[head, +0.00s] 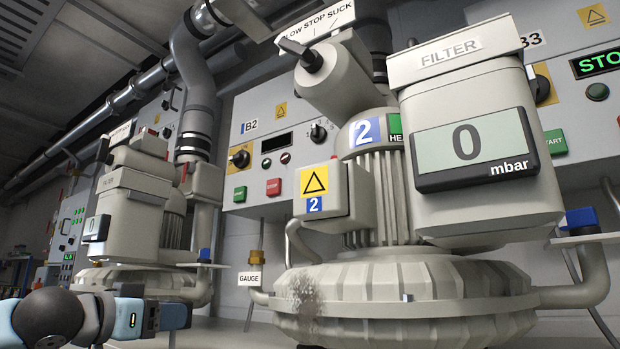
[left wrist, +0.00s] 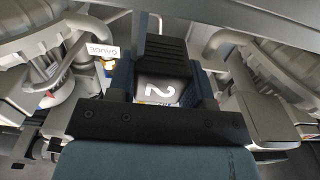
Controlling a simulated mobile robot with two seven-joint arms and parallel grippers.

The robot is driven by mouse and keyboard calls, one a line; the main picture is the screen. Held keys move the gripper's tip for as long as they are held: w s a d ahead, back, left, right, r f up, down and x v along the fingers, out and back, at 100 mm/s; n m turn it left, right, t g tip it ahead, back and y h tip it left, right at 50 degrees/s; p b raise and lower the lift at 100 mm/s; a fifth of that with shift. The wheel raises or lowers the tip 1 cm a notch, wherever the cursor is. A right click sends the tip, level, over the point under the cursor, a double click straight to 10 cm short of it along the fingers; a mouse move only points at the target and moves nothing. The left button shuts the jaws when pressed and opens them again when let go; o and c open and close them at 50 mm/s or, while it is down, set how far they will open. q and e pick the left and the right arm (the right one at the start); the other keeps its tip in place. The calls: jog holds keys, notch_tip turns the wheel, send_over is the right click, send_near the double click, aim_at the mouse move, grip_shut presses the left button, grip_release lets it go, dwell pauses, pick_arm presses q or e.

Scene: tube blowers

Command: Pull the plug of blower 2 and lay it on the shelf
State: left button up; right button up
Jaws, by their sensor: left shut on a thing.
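Blower 2 (head: 390,285) stands in the middle of the head view, a ribbed grey machine with a blue "2" label and a filter housing reading 0 mbar. In the left wrist view, a black ribbed plug with a white face marked "2" (left wrist: 157,88) sits between the dark blue fingers of my left gripper (left wrist: 163,84), which is shut on it. In the head view, my left wrist is low at the left, in front of the blower. The plug does not show clearly there. I cannot pick out the shelf for certain. My right gripper is out of view.
Control box B2 (head: 251,158) is on the wall behind, its display dark. A tag reading GAUGE (head: 249,279) hangs left of blower 2. Another blower (head: 135,215) stands at the left. Small ledges with blue pieces (head: 581,217) flank blower 2. Pipes limit the room.

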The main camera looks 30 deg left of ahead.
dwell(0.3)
pick_arm(q)
jog(key=shift+f+b, duration=2)
dwell(0.6)
jog(key=o, duration=1.2)
